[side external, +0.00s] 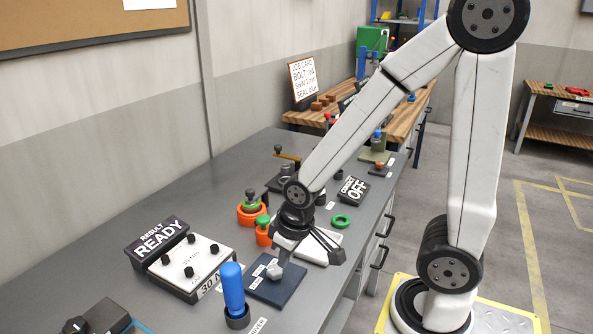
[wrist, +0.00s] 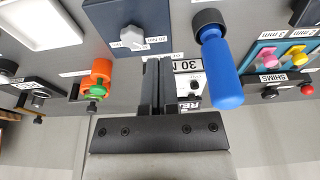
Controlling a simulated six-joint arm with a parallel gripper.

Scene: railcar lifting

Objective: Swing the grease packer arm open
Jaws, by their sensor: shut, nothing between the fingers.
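What looks like the grease packer (side external: 281,184) stands on the grey bench beyond my gripper in the side view. Its arm seems to be the orange bar (side external: 289,156) with a black knob at its end. In the wrist view, a dark unit with a knob at the left edge (wrist: 38,90) may be the same packer; its arm is not clear there. My gripper (side external: 290,243) points down over the bench near a dark blue plate (side external: 262,291), well apart from the packer. Its two dark fingers are together and empty in the wrist view (wrist: 160,66).
A grey hex-headed piece (wrist: 131,37) is on the blue plate. Close by stand orange and green parts (wrist: 99,76), a blue-handled tool (side external: 233,290), a READY box (side external: 180,255) and a white tray (side external: 312,247). A COMPACT-style OFF sign (side external: 353,190) stands farther back.

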